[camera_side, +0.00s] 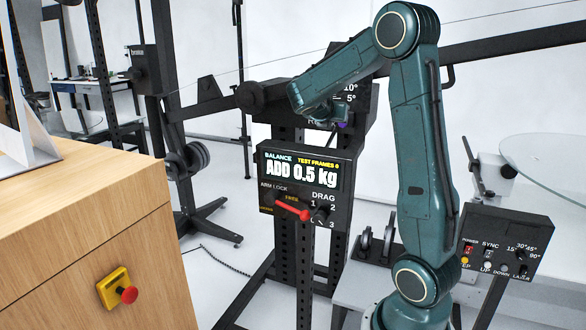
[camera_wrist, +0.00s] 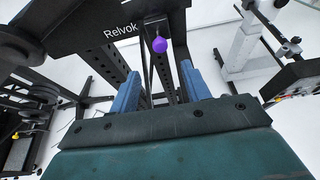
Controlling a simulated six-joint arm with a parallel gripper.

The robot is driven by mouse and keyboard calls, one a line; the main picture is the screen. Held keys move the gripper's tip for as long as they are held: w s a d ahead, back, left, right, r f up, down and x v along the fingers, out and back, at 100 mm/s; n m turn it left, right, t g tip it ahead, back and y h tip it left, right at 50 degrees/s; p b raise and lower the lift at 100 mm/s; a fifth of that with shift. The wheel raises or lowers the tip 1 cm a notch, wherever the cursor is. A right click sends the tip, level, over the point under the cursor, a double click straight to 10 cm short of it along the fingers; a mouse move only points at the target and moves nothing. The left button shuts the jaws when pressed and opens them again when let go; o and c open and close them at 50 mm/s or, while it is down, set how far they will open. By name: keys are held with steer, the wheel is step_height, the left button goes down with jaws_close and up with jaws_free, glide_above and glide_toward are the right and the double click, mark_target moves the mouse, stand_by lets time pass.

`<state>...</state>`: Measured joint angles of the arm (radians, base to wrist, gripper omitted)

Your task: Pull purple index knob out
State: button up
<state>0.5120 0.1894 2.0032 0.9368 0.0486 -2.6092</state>
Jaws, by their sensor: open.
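The purple index knob (camera_wrist: 159,45) shows in the wrist view as a round ball at the front of the black "Relvok" frame. My gripper (camera_wrist: 160,78) is open, with its two blue fingers apart. The knob appears between and beyond the fingertips in the picture, with no visible contact. In the side view my gripper (camera_side: 338,116) is at the upper black column, and my wrist hides most of the knob area. I cannot tell the exact gap to the knob there.
Below my gripper in the side view is a black panel (camera_side: 310,183) reading "ADD 0.5 kg", with a red lever (camera_side: 291,210). A control box (camera_side: 503,245) stands at right. A wooden cabinet (camera_side: 90,235) with a red button (camera_side: 129,295) fills the left.

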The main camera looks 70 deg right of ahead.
steer(key=shift+v, duration=1.6)
steer(key=shift+a, duration=0.1)
steer(key=a+f+m+t+y, duration=0.2)
steer(key=a+m+t+y, duration=0.65)
steer(key=a, duration=1.05)
steer(key=s+a+f+m+g+y, duration=0.1)
steer(key=s+a+m, duration=0.3)
steer(key=a, duration=0.5)
steer(key=s+a+f+m+g+y, duration=0.2)
steer(key=s+a+f+m+y, duration=0.1)
steer(key=a, duration=0.5)
steer(key=s+m+y, duration=0.1)
steer(key=s+m, duration=0.1)
steer(key=s, duration=0.1)
steer(key=shift+a, duration=0.4)
